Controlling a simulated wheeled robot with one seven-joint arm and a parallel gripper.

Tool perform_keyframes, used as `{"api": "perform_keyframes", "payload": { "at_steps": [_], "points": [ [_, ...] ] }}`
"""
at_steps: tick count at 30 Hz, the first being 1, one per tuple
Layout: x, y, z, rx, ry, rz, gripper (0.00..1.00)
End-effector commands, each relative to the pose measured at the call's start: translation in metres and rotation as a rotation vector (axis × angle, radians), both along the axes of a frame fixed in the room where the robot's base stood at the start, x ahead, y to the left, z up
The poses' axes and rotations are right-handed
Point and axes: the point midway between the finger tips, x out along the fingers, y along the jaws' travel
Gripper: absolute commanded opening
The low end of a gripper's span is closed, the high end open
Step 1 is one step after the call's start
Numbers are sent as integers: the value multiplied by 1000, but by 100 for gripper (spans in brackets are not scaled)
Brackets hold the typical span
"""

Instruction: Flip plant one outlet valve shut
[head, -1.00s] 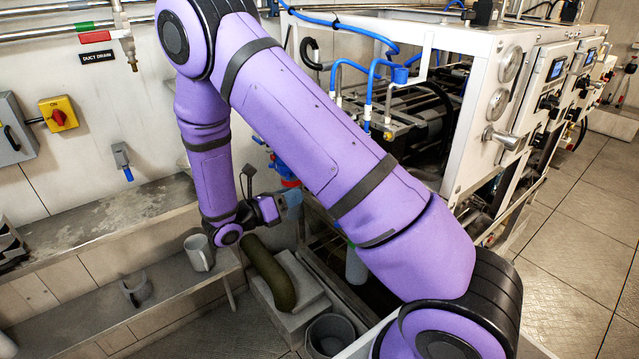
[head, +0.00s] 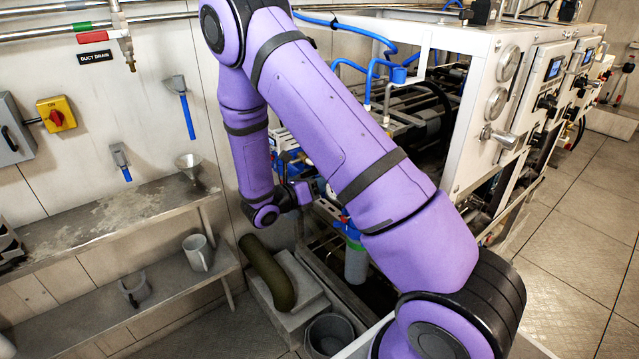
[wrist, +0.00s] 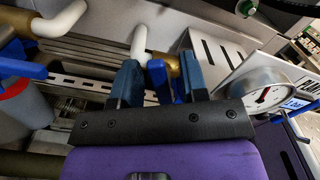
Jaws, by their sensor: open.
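In the wrist view my gripper (wrist: 158,78) is open, with one dark blue finger on each side of a bright blue valve lever (wrist: 159,80). The lever stands beside a brass fitting (wrist: 172,64) and a white pipe elbow (wrist: 140,40). I cannot tell whether the fingers touch it. No label shows which lever is plant one's outlet. In the head view my arm hides most of the valve area, and the gripper is largely hidden at the rack's left side.
The white equipment rack (head: 478,100) with gauges fills the right. In the wrist view a round gauge (wrist: 265,97) stands close right of the gripper. A shelf with a funnel (head: 188,165) and a mug (head: 197,252) is at left. The floor at right is clear.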

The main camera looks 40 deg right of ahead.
Motion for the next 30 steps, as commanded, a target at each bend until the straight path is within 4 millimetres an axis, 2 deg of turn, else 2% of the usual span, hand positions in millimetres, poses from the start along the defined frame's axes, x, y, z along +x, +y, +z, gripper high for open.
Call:
{"api": "perform_keyframes", "payload": {
  "at_steps": [1, 6, 14, 24, 30],
  "points": [
    [0, 0, 0, 0, 0, 0, 36],
    [0, 0, 0, 0, 0, 0, 0],
    [-1, 0, 1, 1, -44, 0, 0],
    [-13, 1, 4, 12, -355, 2, 0],
    [-17, 0, 4, 16, -477, 0, 0]
  ]
}}
